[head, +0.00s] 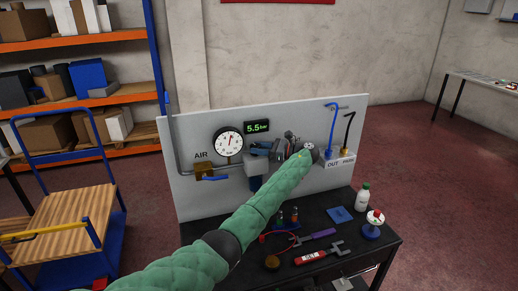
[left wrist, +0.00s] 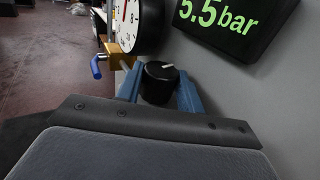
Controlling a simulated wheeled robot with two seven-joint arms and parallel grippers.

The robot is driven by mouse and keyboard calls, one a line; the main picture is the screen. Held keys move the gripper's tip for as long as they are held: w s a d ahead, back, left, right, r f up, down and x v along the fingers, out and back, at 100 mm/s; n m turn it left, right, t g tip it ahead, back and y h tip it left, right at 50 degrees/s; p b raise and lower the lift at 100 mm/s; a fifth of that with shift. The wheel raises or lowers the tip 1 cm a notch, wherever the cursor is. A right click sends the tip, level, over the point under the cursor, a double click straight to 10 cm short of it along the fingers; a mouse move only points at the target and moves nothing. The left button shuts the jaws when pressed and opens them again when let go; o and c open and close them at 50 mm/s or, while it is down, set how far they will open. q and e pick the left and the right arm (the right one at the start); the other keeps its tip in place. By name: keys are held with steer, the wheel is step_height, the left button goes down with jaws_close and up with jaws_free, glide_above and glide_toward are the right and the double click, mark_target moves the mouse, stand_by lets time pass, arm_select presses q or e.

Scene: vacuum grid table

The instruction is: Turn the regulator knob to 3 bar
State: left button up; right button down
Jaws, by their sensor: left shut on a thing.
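The black regulator knob (left wrist: 159,83) with a white pointer line on top sits between the two blue fingers of my left gripper (left wrist: 158,92), one finger on each side. My left gripper (head: 262,148) is shut on it at the grey panel; the knob itself is mostly hidden in the head view. The white line points to the right in the left wrist view. A green display (head: 257,127) reads 5.5 bar, also in the left wrist view (left wrist: 222,18). A round dial gauge (head: 229,142) is left of the display. My right gripper is not in view.
A brass valve with a blue lever (head: 213,178) marked AIR is left of the regulator. Blue and black hoses (head: 331,122) rise from the OUT block at right. The black table (head: 345,245) below holds tools, a white bottle (head: 362,197) and small parts.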

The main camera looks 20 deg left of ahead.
arm_select(q)
steer(key=shift+w+r+n+g+p, duration=0.15)
steer(key=shift+n+g+p, duration=0.25)
steer(key=shift+n+g, duration=0.9)
steer(key=shift+d+g, duration=0.1)
steer(key=shift+g, duration=0.3)
steer(key=shift+w+g+h, duration=0.1)
steer(key=shift+g+h, duration=0.3)
steer(key=shift+g, duration=0.2)
steer(key=o, duration=1)
steer(key=shift+t, duration=0.4)
steer(key=shift+s+m+t+y+b, duration=0.2)
steer(key=shift+m+t+y+b, duration=0.2)
steer(key=shift+m+t, duration=0.8)
